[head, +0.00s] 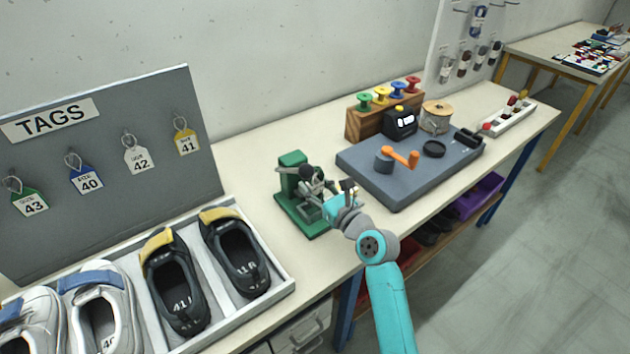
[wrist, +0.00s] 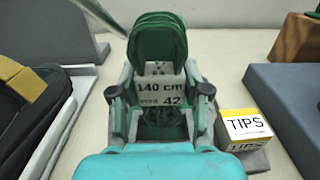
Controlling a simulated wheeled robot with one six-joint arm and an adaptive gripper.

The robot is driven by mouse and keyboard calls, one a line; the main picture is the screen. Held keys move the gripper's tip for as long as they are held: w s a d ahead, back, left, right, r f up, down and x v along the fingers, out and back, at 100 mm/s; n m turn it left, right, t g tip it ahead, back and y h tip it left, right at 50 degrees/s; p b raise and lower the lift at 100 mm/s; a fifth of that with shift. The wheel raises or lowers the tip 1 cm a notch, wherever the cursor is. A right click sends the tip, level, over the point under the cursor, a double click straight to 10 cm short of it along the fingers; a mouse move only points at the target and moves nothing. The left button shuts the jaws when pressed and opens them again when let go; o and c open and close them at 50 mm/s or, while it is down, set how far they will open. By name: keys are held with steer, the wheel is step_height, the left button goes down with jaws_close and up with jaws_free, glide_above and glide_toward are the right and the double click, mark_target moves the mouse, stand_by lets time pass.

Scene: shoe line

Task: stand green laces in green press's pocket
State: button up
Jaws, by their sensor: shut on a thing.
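My gripper (wrist: 161,95) is shut on the green laces (wrist: 158,42), a looped bundle with a white band (wrist: 160,88) reading "140 cm" and "42". The bundle stands roughly upright between the fingers, its loops above the band. In the head view my gripper (head: 318,188) is at the green press (head: 292,168), in front of its post and over its base. The laces are hard to make out there. The press's pocket is hidden by my gripper, so I cannot tell whether the laces touch it.
A small box marked TIPS (wrist: 247,128) stands close right of my gripper. The shoe tray (head: 262,292) is at left, below the tag board (head: 100,170). A grey work mat (head: 375,187) with an orange-handled device (head: 400,157) lies right, before a wooden spool rack (head: 362,127).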

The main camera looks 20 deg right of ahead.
steer(key=shift+f, duration=1.55)
steer(key=o, duration=1.1)
steer(key=shift+c, duration=0.2)
steer(key=v, duration=1.2)
